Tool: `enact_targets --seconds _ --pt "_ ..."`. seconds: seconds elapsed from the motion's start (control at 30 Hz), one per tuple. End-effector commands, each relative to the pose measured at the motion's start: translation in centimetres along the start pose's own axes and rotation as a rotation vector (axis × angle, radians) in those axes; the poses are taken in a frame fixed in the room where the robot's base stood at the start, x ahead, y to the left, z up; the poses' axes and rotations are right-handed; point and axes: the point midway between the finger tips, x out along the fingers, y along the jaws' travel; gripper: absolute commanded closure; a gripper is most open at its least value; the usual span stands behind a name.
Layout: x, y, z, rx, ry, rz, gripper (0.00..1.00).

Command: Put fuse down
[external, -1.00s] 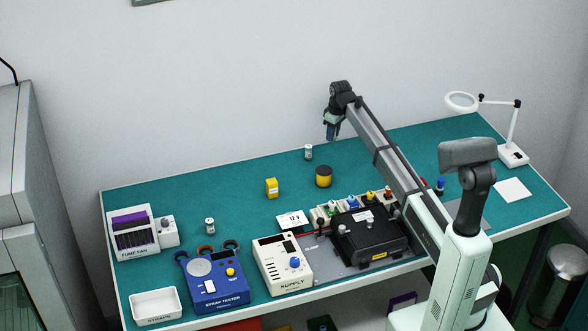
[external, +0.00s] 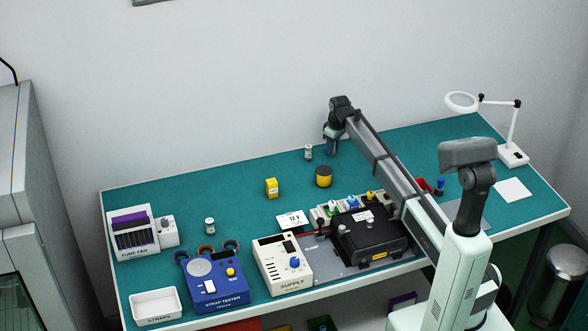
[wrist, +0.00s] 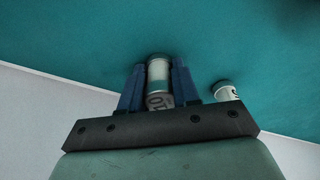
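My gripper (external: 331,151) is low over the back of the teal bench mat, near the wall. In the wrist view my gripper (wrist: 159,82) has its two blue fingers closed on either side of a small pale cylindrical fuse (wrist: 158,76) with a dark-printed label. The fuse's far end is close to the mat; I cannot tell whether it touches. A second, similar small cylinder (wrist: 228,92) stands just to the right in the wrist view; in the external view this cylinder (external: 308,152) stands left of my gripper. The held fuse is not distinct in the external view.
A black-and-yellow round pot (external: 323,177) and a yellow block (external: 271,188) stand in front. Another small cylinder (external: 210,226) is further left. The black device (external: 372,238) and supply box (external: 283,265) fill the front middle. The mat left of the gripper is mostly clear.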

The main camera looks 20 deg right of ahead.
Motion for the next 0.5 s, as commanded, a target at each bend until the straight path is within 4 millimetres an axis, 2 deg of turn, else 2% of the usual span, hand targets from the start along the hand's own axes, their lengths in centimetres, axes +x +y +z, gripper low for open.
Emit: enact_targets --seconds 0.03,0.27,0.5 --pt "0.00 0.00 0.00 0.000 0.000 0.000 0.65" --pt "-0.01 0.00 -0.01 0.000 0.000 0.000 0.44" --pt "-0.10 0.01 -0.02 0.000 0.000 0.000 0.44"
